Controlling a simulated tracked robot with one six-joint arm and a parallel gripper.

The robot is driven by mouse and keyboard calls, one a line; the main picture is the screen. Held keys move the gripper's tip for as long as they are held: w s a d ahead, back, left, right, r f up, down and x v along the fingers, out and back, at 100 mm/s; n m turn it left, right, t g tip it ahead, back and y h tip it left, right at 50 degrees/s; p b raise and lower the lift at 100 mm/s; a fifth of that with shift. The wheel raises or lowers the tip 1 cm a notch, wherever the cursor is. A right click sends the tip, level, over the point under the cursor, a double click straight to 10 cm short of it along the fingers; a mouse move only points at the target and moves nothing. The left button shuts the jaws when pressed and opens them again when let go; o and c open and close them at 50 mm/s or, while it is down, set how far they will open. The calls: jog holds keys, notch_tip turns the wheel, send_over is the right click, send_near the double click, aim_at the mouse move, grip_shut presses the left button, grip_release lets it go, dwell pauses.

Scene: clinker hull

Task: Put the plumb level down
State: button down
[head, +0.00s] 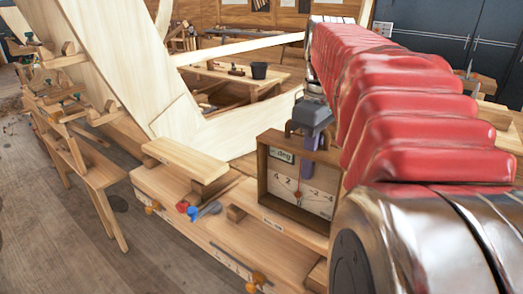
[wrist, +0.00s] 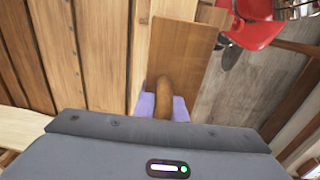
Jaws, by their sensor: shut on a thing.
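The level's face is hidden in that view.
The bench (head: 225,230) carries a raised plank (head: 185,158) and red and blue-handled tools (head: 200,210) left of the level. A pale hull (head: 125,60) rises behind. A black bucket (head: 259,71) stands on a farther bench.

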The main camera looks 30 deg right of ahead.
jog(key=c, duration=1.8)
grip_release()
jog(key=shift+s+r, duration=0.2)
jog(key=shift+r, duration=5.85)
jog(key=shift+s, duration=0.15)
